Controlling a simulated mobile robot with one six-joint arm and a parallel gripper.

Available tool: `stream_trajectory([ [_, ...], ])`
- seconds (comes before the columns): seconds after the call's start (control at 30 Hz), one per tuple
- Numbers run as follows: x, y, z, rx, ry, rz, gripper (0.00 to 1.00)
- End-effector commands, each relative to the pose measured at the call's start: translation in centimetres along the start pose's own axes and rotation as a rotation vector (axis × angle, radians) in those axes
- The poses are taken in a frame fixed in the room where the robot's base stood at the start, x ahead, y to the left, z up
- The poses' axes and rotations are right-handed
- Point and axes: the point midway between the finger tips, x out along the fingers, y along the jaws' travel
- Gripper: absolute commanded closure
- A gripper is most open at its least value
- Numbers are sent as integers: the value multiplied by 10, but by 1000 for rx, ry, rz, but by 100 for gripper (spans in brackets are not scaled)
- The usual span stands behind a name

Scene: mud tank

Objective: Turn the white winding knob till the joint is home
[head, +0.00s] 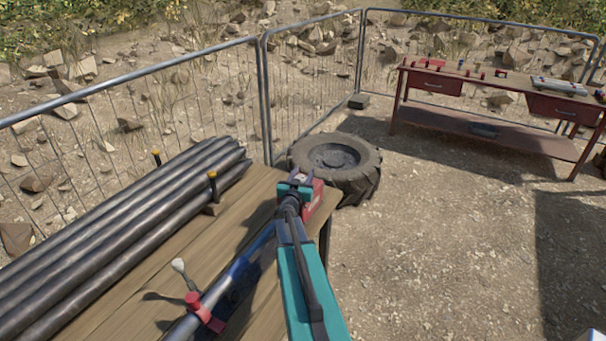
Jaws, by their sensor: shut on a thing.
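A pale, whitish knob (178,265) on a short stem stands up from a red clamp (203,313) at the front of the wooden bench. Nothing touches this knob. The clamp sits on a bluish metal pipe (238,270) that runs away towards the bench's far right corner. My teal arm reaches over that corner. My gripper (296,188) is at its far end, well apart from the pale knob, against a red block (316,196). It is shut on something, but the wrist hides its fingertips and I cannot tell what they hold. The joint itself is not clear.
Several dark pipes (120,225) lie on the left of the wooden bench (250,203), held by upright stops (212,184). A big tyre (338,165) lies behind the bench corner. Wire fencing (200,110) closes the back. A red workbench (500,120) stands back right.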

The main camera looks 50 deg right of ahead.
Motion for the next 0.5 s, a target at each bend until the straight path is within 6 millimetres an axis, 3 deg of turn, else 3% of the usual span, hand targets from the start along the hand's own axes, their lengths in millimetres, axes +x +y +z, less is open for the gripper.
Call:
stream_trajectory([
  [0.27,-2,0,5,1,-7,-2,81],
  [0.3,-2,0,5,1,-7,-2,52],
  [0.37,-2,0,4,1,-7,-2,42],
  [0.5,-1,0,3,1,-5,-1,40],
])
